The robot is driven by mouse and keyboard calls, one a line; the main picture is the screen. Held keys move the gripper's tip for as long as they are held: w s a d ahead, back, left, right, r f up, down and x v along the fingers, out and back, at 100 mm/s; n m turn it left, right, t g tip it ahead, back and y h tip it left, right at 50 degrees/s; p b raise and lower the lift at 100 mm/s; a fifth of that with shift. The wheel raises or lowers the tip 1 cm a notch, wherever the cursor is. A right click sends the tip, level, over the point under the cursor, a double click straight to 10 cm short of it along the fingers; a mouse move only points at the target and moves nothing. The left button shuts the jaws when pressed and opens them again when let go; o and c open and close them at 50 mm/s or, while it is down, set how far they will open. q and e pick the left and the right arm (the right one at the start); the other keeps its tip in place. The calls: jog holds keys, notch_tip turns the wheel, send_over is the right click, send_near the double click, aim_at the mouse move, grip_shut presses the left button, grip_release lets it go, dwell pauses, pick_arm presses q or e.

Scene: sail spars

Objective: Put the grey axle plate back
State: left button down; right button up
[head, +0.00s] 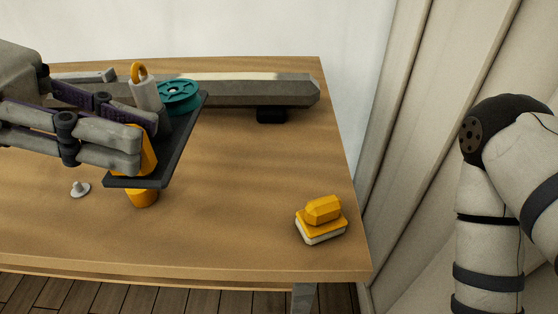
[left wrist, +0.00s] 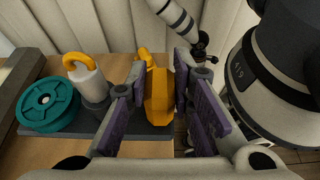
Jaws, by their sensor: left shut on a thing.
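A dark grey plate (head: 180,137) carries a teal spool (head: 178,96) and a light grey cylinder (head: 145,94) with an orange ring on top. It also shows in the left wrist view (left wrist: 60,131). My left gripper (head: 139,150) is shut on an orange faceted grip (left wrist: 158,97) at the near end of this plate. The fingers hide much of the grip in the head view. A small light grey piece with a short peg (head: 79,188) lies on the table, left of the plate. I cannot tell which of the two is the axle plate. My right gripper is out of view.
A long grey spar (head: 250,91) lies along the back of the wooden table (head: 240,180) on a dark block (head: 271,116). An orange piece (head: 142,198) shows below the plate's near edge. An orange-topped block (head: 322,214) sits front right. The middle right is clear.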

aim_at(178, 150)
pick_arm(q)
jog(key=w+d+f, duration=0.2)
jog(key=w+d, duration=0.1)
jog(key=shift+w+d+f, duration=0.1)
jog(key=shift+f, duration=0.05)
jog(key=w+d+f+b, duration=0.1)
jog(key=d+f, duration=0.1)
jog(key=w+d+f+b, duration=0.1)
jog(key=w+d+f, duration=0.1)
jog(key=w+d+f+b, duration=0.2)
jog(key=f, duration=0.1)
jog(key=shift+w+d, duration=0.15)
jog(key=shift+d, duration=0.05)
jog(key=shift+w+d+f, duration=0.2)
jog(key=shift+f, duration=0.1)
jog(key=f+b, duration=0.1)
jog(key=f, duration=0.2)
jog(key=shift+w+d+f, duration=0.1)
jog(key=shift+d+f, duration=0.1)
jog(key=shift+r, duration=0.15)
jog(key=c, duration=1.4)
grip_release()
jog(key=shift+f, duration=0.2)
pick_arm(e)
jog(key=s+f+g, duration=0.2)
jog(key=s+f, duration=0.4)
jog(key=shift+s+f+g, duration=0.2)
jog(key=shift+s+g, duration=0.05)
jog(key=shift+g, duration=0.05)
